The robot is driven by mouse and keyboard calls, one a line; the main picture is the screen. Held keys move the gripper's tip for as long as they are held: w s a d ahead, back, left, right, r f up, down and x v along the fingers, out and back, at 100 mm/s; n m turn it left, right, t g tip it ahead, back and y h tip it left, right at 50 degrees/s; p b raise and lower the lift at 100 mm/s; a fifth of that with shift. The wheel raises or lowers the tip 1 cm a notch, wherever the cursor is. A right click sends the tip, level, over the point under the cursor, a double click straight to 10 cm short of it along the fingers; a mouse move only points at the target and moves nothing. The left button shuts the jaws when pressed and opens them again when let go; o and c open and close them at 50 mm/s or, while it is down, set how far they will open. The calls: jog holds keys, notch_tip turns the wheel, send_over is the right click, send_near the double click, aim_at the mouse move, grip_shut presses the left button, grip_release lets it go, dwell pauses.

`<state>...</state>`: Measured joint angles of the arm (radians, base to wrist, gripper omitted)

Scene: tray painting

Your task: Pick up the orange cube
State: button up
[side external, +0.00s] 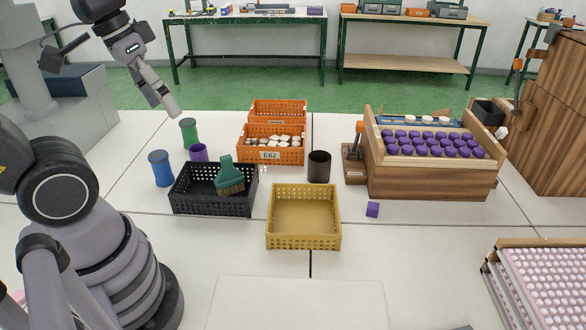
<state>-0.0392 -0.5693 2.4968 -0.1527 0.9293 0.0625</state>
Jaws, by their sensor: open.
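I see no orange cube in the side external view. My gripper (168,105) is at the upper left, raised above the far left of the table, above and left of the green cylinder. It is open, and nothing shows between its fingers. It is well away from the purple cube.
A yellow crate (304,243) stands empty in the middle. A black crate (212,209) holds a green brush (229,176). Orange crates (270,156) stand behind. Blue (161,169), green (189,134) and purple (198,152) cylinders, a dark cup (319,166) and a wooden rack (432,184) stand around.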

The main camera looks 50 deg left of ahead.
jog(key=w+d+f+n+g+h, duration=0.2)
jog(key=w+d+f+n+h, duration=0.3)
jog(key=f, duration=0.3)
jog(key=w+d+f+n+g+h, duration=0.2)
jog(key=w+f+n+g+h, duration=0.15)
jog(key=f+n+h, duration=0.45)
jog(key=f+n+t, duration=0.2)
jog(key=f+n, duration=0.1)
jog(key=f, duration=0.2)
jog(key=f+n+t+y, duration=0.1)
jog(key=f+n+t, duration=0.2)
jog(key=f, duration=0.3)
jog(key=a+f+n+t, duration=0.1)
jog(key=f+n+t, duration=0.1)
jog(key=f, duration=0.4)
jog(key=shift+w+f+n+t+y, duration=0.15)
jog(key=shift+n+t+y, duration=0.15)
jog(key=shift+n, duration=0.2)
jog(key=shift+d+f, duration=0.25)
jog(key=x, duration=0.7)
jog(key=shift+w+d+f, duration=0.15)
jog(key=shift+d, duration=0.05)
jog(key=shift+x, duration=2.8)
jog(key=c, duration=1)
jog(key=shift+c, duration=0.5)
